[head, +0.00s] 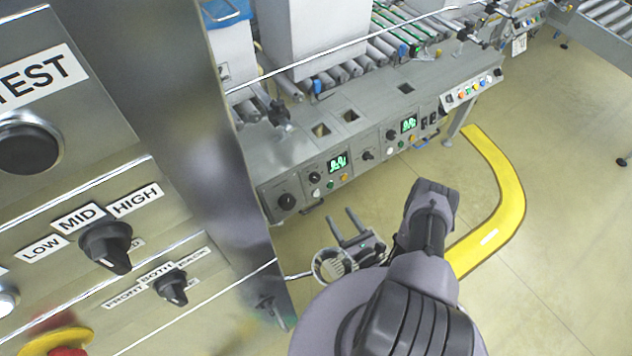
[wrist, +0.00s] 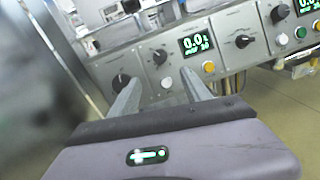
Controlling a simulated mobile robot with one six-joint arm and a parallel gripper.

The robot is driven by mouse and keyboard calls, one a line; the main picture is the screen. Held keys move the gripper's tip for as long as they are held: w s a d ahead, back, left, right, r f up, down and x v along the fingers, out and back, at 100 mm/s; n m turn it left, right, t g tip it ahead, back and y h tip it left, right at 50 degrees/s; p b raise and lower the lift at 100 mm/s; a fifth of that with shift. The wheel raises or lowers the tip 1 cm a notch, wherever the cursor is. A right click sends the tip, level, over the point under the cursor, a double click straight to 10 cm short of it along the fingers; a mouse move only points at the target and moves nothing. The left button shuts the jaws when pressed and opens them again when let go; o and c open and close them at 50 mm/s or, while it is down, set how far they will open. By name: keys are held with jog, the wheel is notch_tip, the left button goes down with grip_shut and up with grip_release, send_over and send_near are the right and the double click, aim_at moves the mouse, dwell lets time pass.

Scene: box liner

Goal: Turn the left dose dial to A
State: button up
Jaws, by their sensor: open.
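The grey control panel (head: 326,176) on the conveyor's side carries several black dials, and its labels are too small to read. The leftmost large black dial (head: 287,202) also shows in the wrist view (wrist: 121,82). Another large dial (head: 367,155) is right of that display. I cannot tell by label which is the left dose dial. My gripper (head: 342,215) is open and empty, in front of and apart from the panel. In the wrist view its fingers (wrist: 161,76) point at the panel's left part.
A large metal panel (head: 120,185) with knobs and a red button stands close on the left. A second display (head: 408,124) and coloured buttons (head: 467,91) are farther right. Rollers (head: 350,75) carry white boxes above. A yellow floor line (head: 505,190) curves on the right; the floor there is clear.

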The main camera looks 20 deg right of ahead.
aim_at(316, 180)
jog(key=w+b, duration=0.1)
jog(key=w, duration=0.3)
jog(key=w+a+b, duration=0.1)
jog(key=w+b, duration=0.1)
jog(key=w, duration=0.3)
jog(key=w+b, duration=0.1)
jog(key=w, duration=0.3)
jog(key=shift+w+a+f, duration=0.15)
jog(key=shift+w, duration=0.15)
jog(key=shift+w+b, duration=0.3)
jog(key=shift+w, duration=0.25)
jog(key=shift+c, duration=0.3)
grip_shut()
jog(key=shift+m+p, duration=0.3)
